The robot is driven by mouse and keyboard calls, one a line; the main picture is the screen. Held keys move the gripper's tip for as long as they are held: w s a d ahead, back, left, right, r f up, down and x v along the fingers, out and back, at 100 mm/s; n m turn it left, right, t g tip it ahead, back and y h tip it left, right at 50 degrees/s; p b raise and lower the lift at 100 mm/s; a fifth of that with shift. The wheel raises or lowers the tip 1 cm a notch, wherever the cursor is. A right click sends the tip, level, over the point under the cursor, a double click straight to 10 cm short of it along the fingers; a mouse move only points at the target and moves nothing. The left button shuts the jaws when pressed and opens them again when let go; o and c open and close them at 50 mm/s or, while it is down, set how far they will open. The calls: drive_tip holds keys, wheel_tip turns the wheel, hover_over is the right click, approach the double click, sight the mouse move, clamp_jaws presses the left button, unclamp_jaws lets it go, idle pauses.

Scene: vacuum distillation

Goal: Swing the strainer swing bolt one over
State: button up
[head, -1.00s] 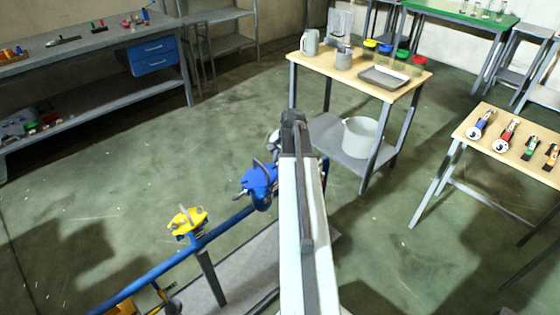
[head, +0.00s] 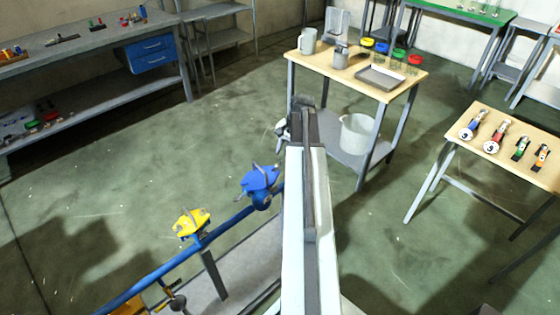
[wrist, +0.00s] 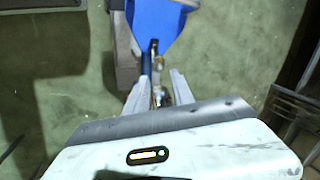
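In the wrist view a blue fitting (wrist: 157,25) fills the top middle. A thin dark rod with brass-coloured parts (wrist: 155,62) runs down from it between the fingers of my gripper (wrist: 162,80); it may be the swing bolt, but I cannot be sure. The fingers are apart, one on each side of the rod, and I see no clear contact. In the head view a blue fitting (head: 260,181) and a yellow fitting (head: 191,222) sit on a blue pipe (head: 160,270). My arm hides my gripper there, and I cannot tell which fitting is the strainer.
A grey bench (head: 222,288) stands under the pipe. A wooden table (head: 350,73) with jugs and a tray stands beyond my arm, a white bucket (head: 357,136) on its lower shelf. Another table (head: 480,150) stands right.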

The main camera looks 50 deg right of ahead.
sight(279, 164)
drive_tip(key=b+x, duration=0.7)
drive_tip(key=x, duration=0.1)
drive_tip(key=shift+s+b, duration=0.1)
drive_tip(key=shift+b, duration=0.25)
drive_tip(key=shift+r, duration=0.1)
